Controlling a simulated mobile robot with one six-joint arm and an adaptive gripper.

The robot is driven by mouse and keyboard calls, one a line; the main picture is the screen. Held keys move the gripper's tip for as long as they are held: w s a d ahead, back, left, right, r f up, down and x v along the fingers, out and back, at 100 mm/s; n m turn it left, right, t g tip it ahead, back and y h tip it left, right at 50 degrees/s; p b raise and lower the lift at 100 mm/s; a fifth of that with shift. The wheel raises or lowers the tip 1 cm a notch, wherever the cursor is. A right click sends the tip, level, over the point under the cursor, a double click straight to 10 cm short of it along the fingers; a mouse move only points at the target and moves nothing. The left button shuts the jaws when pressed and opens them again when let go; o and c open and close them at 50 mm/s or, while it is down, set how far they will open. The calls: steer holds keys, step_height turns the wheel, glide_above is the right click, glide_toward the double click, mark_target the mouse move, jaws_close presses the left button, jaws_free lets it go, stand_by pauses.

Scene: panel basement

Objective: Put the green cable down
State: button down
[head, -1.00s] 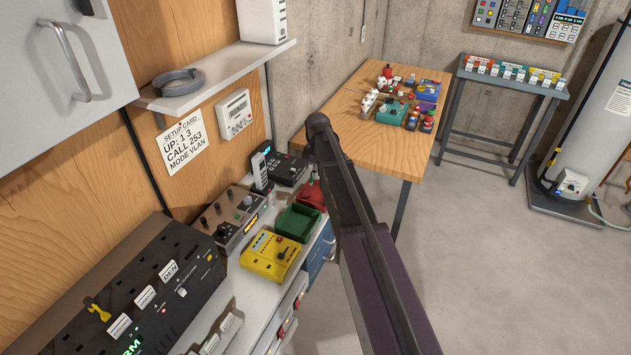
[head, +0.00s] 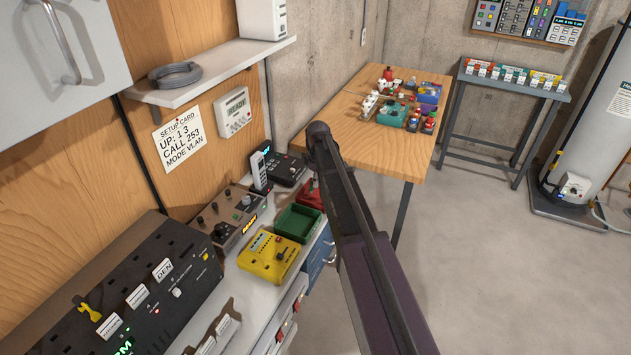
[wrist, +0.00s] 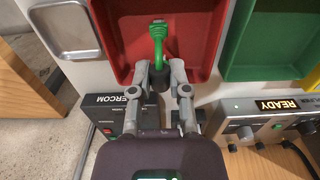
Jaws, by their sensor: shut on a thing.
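In the wrist view the green cable (wrist: 158,37) has its plug end pointing away from me, over the inside of the red tray (wrist: 122,50). My gripper (wrist: 160,76) is shut on the green cable's dark lower part, with one finger on each side. I cannot tell whether the plug touches the tray floor. In the head view the red tray (head: 308,194) is partly behind my arm, and my gripper and the cable are hidden.
A green tray (head: 297,223) stands beside the red one, with a yellow tester (head: 268,256) nearer. A grey control box (head: 229,222) and a black intercom box (wrist: 103,112) are close by. A shallow metal dish (wrist: 67,30) lies at the wrist view's upper left.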

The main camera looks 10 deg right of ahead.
steer(key=shift+f+b, duration=0.35)
steer(key=shift+f, duration=0.1)
steer(key=c, duration=0.6)
jaws_free()
steer(key=shift+r, duration=0.2)
step_height(320, 180, up, 13)
steer(key=p, duration=1.3)
steer(key=shift+f, duration=0.1)
